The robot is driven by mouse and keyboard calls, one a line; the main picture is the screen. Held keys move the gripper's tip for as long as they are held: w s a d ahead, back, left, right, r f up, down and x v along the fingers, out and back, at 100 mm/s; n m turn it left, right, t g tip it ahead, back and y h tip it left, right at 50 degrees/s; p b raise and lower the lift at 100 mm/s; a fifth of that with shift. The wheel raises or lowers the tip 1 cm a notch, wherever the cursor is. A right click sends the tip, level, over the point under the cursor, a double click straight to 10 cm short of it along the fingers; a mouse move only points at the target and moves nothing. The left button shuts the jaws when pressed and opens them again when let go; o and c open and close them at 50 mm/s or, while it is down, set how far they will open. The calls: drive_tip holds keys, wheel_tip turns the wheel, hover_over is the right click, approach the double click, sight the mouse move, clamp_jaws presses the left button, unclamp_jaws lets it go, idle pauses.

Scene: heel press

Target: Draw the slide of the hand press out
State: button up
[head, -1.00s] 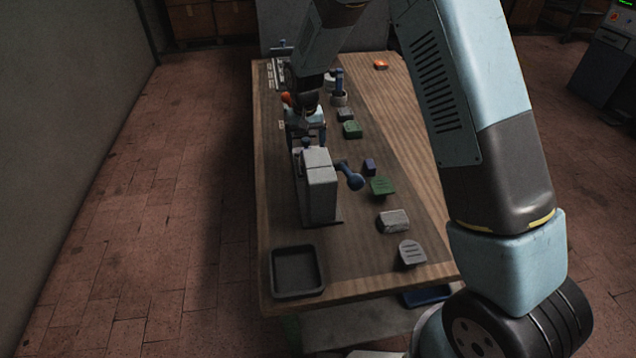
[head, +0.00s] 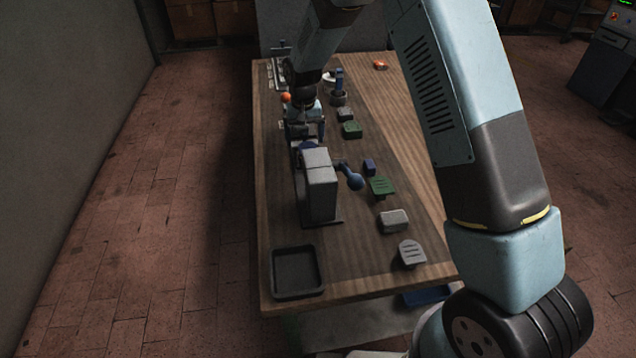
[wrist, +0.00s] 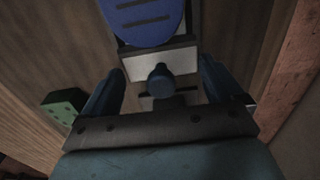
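The hand press (head: 319,188) is a grey block on the table with a blue ball-ended lever (head: 355,181) on its right side. My gripper (head: 306,137) is low at the far end of the press. In the wrist view my gripper (wrist: 162,78) is open, its two blue fingers standing either side of a dark blue knob (wrist: 160,78) with gaps on both sides. The knob is on the pale end plate of the slide (wrist: 183,60). A slotted blue heel piece (wrist: 146,24) lies over the slide beyond that plate. It shows at the press's far end in the head view (head: 307,145).
A black tray (head: 297,293) lies at the near left. Grey and green heel pieces (head: 394,220) (head: 382,186) and a purple block (head: 369,167) lie along the right. An orange ball (head: 286,97) is beside my wrist. The table's left edge is close to my gripper.

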idle(0.3)
drive_tip(key=shift+r, duration=1.75)
drive_tip(key=shift+r, duration=0.1)
drive_tip(key=shift+r, duration=0.9)
drive_tip(key=shift+r, duration=0.15)
drive_tip(key=shift+r, duration=1.35)
